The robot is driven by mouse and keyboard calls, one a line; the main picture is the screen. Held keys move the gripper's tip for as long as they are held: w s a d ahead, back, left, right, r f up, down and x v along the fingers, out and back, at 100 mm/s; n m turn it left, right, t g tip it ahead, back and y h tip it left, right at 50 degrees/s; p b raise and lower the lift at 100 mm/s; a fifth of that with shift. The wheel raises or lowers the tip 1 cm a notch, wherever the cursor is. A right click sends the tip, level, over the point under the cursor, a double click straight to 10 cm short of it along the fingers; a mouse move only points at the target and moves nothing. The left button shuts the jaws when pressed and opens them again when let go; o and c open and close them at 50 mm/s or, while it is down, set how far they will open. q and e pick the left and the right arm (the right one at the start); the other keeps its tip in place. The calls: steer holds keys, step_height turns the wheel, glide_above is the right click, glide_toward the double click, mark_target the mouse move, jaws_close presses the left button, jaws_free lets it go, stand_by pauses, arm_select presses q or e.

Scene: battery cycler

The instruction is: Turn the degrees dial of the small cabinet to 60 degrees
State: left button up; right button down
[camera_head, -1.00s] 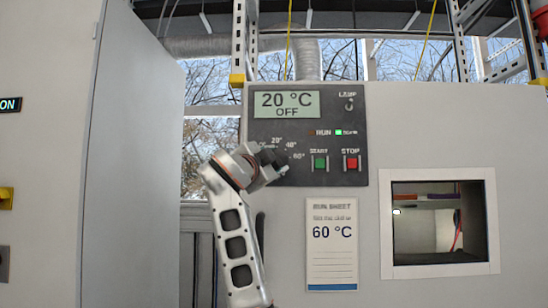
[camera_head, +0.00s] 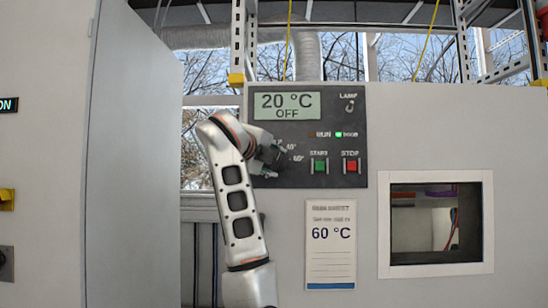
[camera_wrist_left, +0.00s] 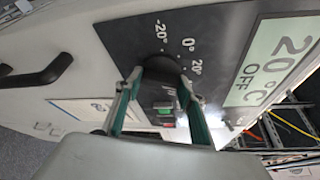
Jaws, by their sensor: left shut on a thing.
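The small cabinet's dark control panel (camera_head: 340,110) has a display (camera_head: 287,106) reading 20 °C and OFF. My left gripper (camera_head: 275,158) is at the dial at the panel's lower left and covers most of it in the head view. In the left wrist view the black dial (camera_wrist_left: 160,67) sits between the two green fingers of my left gripper (camera_wrist_left: 158,82), which is shut on it. The marks -20°, 0° and 20° show around it there; its pointer cannot be made out. In the head view, 40° and 60° show beside the gripper. My right gripper is out of view.
A green START button (camera_head: 320,166) and a red STOP button (camera_head: 351,166) are close to the right of my gripper. A LAMP switch (camera_head: 350,105) is above. A run sheet (camera_head: 330,245) reading 60 °C hangs below. A window opening (camera_head: 435,262) is at right.

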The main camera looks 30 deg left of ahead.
arm_select(q)
steer(key=m+g+p, duration=0.1)
steer(key=m, duration=0.1)
steer(key=m+g+y, duration=0.1)
steer(key=m, duration=0.1)
steer(key=shift+w+d+r+p, duration=0.1)
steer(key=shift+r+p, duration=0.1)
steer(key=shift+p, duration=0.2)
steer(key=m+g+y, duration=0.1)
steer(key=m, duration=0.2)
steer(key=shift+y+p, duration=0.3)
steer(key=shift+p, duration=0.05)
steer(key=shift+d+m+g+y, duration=0.1)
steer(key=shift+m+g+y, duration=0.35)
steer(key=shift+m, duration=0.25)
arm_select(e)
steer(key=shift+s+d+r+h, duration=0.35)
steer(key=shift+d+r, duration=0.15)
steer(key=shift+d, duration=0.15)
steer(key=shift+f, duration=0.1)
arm_select(q)
steer(key=o, duration=1.1)
steer(key=shift+o, duration=0.2)
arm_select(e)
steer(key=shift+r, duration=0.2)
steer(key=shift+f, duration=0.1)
arm_select(q)
steer(key=v, duration=1.2)
steer(key=shift+r, duration=0.15)
